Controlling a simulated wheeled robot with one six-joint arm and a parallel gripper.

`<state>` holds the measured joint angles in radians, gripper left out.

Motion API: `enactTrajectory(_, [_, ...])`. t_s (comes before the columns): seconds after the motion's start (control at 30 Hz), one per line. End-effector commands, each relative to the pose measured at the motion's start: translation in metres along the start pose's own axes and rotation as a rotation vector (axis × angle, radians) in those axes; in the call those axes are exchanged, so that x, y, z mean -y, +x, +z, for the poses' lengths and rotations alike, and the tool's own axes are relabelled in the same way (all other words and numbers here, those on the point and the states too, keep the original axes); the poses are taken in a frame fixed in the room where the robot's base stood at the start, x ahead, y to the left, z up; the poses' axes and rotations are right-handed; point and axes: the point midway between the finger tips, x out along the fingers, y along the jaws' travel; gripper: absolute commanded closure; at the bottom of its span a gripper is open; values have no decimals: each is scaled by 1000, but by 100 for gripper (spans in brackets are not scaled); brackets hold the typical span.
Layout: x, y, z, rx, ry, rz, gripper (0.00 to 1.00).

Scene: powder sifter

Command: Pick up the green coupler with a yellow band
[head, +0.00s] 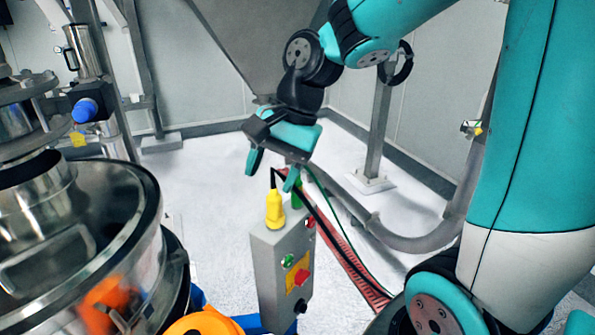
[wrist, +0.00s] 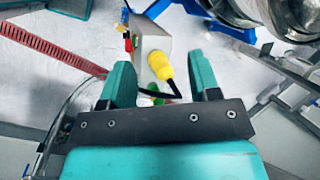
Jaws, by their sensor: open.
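A green piece (head: 297,196), probably the coupler, stands at the top of a grey control box (head: 268,262), just right of and partly behind a yellow plug. Its yellow band cannot be made out, and one finger partly covers it. My gripper (head: 273,170) is open and empty, above the box top. In the wrist view my gripper (wrist: 162,72) has its fingers spread on either side of the yellow plug.
The yellow plug (head: 274,209) with a black cable rises from the box, close beside the green piece; it also shows in the wrist view (wrist: 160,65). Red cable tray (head: 352,262) runs behind. A steel sifter (head: 75,250) stands at left. A bent pipe (head: 412,243) lies to the right.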

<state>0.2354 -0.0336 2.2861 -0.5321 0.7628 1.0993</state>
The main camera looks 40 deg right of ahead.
Motion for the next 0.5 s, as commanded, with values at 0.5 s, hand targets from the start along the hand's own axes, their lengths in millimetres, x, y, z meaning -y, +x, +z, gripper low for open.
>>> enactTrajectory(0.5, [-33, -79, -146, -43, 1283, -112, 44])
